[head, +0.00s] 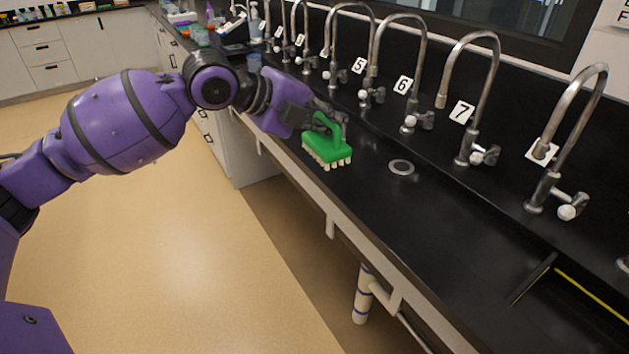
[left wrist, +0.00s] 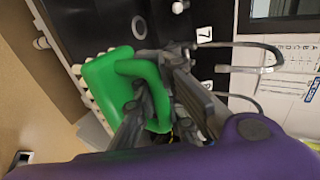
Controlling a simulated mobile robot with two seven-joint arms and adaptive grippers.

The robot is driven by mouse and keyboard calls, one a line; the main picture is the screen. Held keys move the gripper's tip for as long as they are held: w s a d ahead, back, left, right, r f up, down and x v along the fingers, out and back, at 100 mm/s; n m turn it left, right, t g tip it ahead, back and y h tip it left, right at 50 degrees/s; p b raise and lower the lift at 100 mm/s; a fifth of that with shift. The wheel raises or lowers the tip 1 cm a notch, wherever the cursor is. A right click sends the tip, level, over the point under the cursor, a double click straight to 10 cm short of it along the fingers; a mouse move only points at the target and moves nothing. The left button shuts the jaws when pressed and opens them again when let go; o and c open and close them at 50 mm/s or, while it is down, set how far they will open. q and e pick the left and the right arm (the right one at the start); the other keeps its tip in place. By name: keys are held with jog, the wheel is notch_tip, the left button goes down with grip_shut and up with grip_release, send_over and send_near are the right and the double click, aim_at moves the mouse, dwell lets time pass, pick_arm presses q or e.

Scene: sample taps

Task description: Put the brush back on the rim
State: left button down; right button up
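The green brush (head: 328,147) with pale bristles is in the head view, near the front edge of the black counter. My left gripper (head: 322,122) is at the brush's handle. In the left wrist view the gripper's fingers (left wrist: 160,85) are closed around the green handle of the brush (left wrist: 118,85). The bristles point down in the head view. I cannot tell whether they touch the counter. The rim is not clearly identified; the counter's front edge (head: 385,262) runs below and right of the brush. My right gripper is not in view.
A row of numbered taps, including tap 7 (head: 470,100) and tap 6 (head: 402,75), stands along the back of the counter. A round drain ring (head: 401,167) lies right of the brush. A sink basin (head: 575,300) is at the lower right. Bare counter (head: 430,215) lies between.

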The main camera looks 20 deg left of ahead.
pick_arm(q)
jog(key=shift+s+a+r, duration=0.35)
jog(key=shift+a+r, duration=0.05)
jog(key=shift+a, duration=0.05)
jog(key=shift+a+r, duration=0.2)
jog(key=w+a+f, duration=0.1)
jog(key=w+f, duration=0.2)
jog(key=w, duration=0.1)
jog(key=w+a+f, duration=0.1)
jog(key=w+f, duration=0.2)
jog(key=w, duration=0.2)
jog(key=w+a+f, duration=0.2)
jog(key=w+f, duration=0.1)
jog(key=w, duration=0.1)
jog(key=shift+w+f, duration=0.15)
jog(key=shift+f, duration=1.75)
jog(key=shift+d+f+b, duration=0.1)
jog(key=shift+f+b, duration=0.15)
jog(key=shift+b, duration=0.05)
jog(key=c, duration=1.8)
grip_release()
jog(key=shift+c, duration=0.2)
